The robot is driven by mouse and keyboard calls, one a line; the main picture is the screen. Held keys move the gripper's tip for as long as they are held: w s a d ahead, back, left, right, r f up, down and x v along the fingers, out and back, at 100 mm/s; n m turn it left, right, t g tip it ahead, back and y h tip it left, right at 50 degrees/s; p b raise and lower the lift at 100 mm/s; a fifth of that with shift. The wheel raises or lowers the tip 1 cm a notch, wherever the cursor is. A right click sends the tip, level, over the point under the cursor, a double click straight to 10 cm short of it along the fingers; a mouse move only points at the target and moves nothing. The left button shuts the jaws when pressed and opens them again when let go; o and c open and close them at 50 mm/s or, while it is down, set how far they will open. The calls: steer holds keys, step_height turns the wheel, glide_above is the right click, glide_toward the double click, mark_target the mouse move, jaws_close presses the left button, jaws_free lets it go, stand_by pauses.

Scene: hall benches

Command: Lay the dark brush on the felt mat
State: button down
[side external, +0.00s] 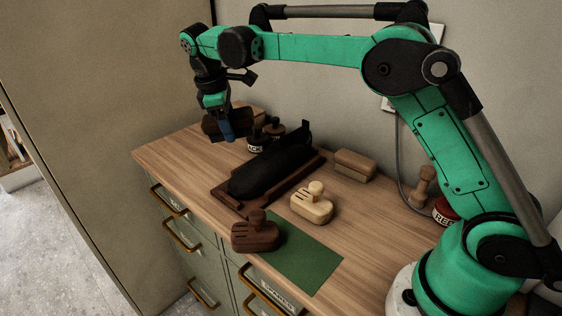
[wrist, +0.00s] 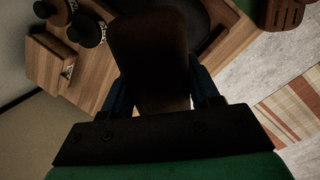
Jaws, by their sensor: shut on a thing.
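My gripper (side external: 227,128) is at the far left end of the wooden bench top, shut on a dark brown brush (side external: 211,123). In the wrist view the brush (wrist: 150,50) is a long dark block between the blue fingers of my gripper (wrist: 162,92). It appears held above the bench; the gap beneath is hard to judge. The green felt mat (side external: 304,267) lies at the near edge of the bench, well away from my gripper. A dark knobbed, slotted block (side external: 254,237) stands at the mat's left end.
A pale knobbed block (side external: 312,207) stands beside the mat. Dark jars (side external: 256,140), a wooden block (side external: 354,165) and a red tin (side external: 444,211) stand farther back.

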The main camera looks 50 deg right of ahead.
steer(key=shift+s+a+r, duration=0.1)
steer(key=shift+s+r, duration=0.25)
steer(key=shift+r, duration=0.05)
steer(key=s+a+r+n+y, duration=0.1)
steer(key=s+a+r+n, duration=0.25)
steer(key=s+r, duration=0.4)
steer(key=n+y, duration=0.2)
steer(key=n, duration=0.4)
glide_above(307, 261)
step_height(307, 261, down, 2)
steer(key=shift+m, duration=0.25)
step_height(307, 261, down, 20)
steer(key=shift+r, duration=0.1)
steer(key=shift+c, duration=1.1)
jaws_free()
steer(key=shift+r, duration=0.2)
